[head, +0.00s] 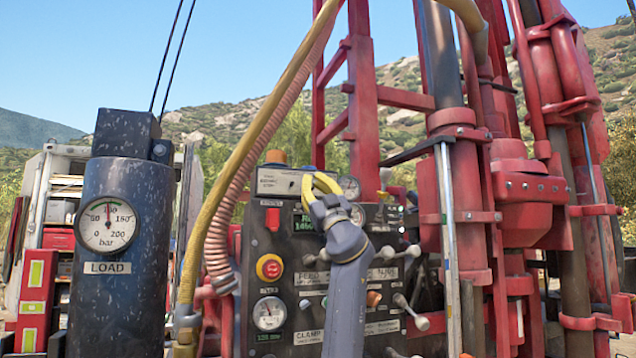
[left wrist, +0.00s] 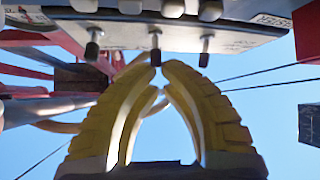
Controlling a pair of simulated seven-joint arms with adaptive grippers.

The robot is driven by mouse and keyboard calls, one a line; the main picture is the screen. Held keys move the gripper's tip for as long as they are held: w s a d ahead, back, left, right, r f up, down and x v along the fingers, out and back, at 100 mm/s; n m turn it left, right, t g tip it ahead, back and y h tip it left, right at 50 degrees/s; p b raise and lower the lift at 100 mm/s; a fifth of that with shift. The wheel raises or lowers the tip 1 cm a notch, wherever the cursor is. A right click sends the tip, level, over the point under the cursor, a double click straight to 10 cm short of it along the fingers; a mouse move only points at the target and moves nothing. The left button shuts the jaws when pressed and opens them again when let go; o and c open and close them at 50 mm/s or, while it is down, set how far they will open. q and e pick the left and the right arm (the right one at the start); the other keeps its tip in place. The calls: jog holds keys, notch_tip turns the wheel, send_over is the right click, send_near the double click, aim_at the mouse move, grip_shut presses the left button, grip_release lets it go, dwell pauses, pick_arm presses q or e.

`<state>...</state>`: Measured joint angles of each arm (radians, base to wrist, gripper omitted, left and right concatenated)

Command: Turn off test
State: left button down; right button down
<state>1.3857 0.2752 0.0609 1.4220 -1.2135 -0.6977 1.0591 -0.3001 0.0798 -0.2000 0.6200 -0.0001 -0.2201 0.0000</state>
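The dark control panel (head: 290,240) stands in the middle of the head view, with gauges, knobs, levers and a red and yellow push button (head: 269,267). My left gripper (head: 318,183) has yellow fingers at the panel's upper part and covers some of it. In the left wrist view, the fingertips (left wrist: 159,70) nearly meet, with a thin gap. Three small black-tipped toggle switches (left wrist: 155,48) stick out of a light plate; the middle one is right at the fingertips. I cannot tell whether they touch. No label marked "test" is readable. My right gripper is not in view.
A yellow hose (head: 232,165) and a ribbed pink hose run along the panel's left side. A dark cylinder with a load gauge (head: 107,224) stands at left. Red rig columns (head: 465,200) stand close on the right. Several ball-ended levers (head: 411,312) stick out lower on the panel.

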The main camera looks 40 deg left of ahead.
pick_arm(q)
jog(key=shift+d+f, duration=0.1)
jog(key=shift+f, duration=0.1)
dwell(0.4)
jog(key=v, duration=1.2)
jog(key=shift+r, duration=0.1)
